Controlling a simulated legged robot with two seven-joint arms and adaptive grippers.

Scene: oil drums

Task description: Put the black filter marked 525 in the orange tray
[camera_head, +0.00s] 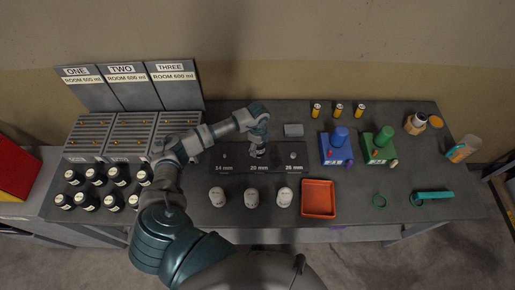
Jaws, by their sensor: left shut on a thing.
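My left gripper (257,139) is shut on a small dark thing (257,151) with a pale patch, seemingly a black filter. It is over the 20 mm place of the dark gauge board (233,161). The fingers partly hide it, and I cannot tell whether it touches the board. Several black filters (96,177) with pale labels stand in two rows at the left; I cannot read their numbers. The orange tray (318,199) lies empty to the right of the board's near side. My right gripper is not in view.
Three white filters (251,196) stand before the board. Three grey slatted racks (129,136) stand behind the black filters. A blue device (337,148), a green device (379,147), a grey block (293,130) and a green-handled tool (433,195) are on the table.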

